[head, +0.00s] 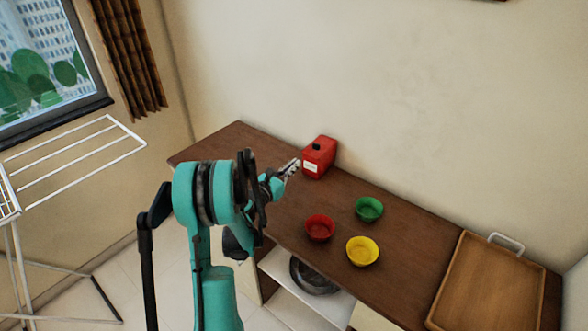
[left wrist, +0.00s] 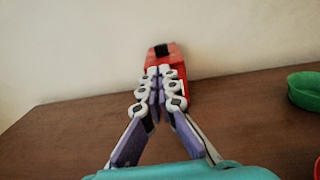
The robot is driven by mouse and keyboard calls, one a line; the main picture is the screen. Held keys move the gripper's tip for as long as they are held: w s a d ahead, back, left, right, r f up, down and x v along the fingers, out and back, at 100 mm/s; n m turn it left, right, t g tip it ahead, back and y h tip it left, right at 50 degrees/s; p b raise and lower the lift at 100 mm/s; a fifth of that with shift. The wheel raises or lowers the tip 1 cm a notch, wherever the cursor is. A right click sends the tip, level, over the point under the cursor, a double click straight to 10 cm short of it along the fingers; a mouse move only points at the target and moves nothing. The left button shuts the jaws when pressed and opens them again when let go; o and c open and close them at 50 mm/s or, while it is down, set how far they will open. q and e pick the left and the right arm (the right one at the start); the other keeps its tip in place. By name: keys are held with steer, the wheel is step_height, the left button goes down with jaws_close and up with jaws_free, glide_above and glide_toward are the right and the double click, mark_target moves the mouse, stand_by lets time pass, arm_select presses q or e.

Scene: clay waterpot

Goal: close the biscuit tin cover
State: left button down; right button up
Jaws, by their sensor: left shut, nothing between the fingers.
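The biscuit tin (head: 323,160) is a red box with a pale label on its front and a small black part on top. It stands on the brown counter near the wall. Whether its cover is open or shut is too small to tell. My left gripper (head: 295,166) is shut and empty, its fingertips close to the left side of the tin in the head view. In the left wrist view the tin (left wrist: 172,60) is straight ahead, partly hidden behind the closed fingers (left wrist: 159,72). Contact cannot be told. My right gripper is not in view.
Green (head: 369,209), red (head: 320,228) and yellow (head: 362,251) bowls stand right of the tin on the counter (head: 400,285). A wooden tray (head: 487,285) lies at the right end. The counter left of the tin is clear. A drying rack (head: 75,150) stands at left.

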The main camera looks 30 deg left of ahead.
mark_target(315, 146)
arm_select(q)
steer(key=w+b, duration=0.2)
steer(key=w, duration=0.7)
steer(key=shift+w+d+f, duration=0.1)
steer(key=shift+w, duration=0.65)
steer(key=shift+w, duration=1.2)
steer(key=shift+s+r, duration=0.1)
steer(key=shift+r, duration=0.2)
steer(key=shift+f, duration=0.1)
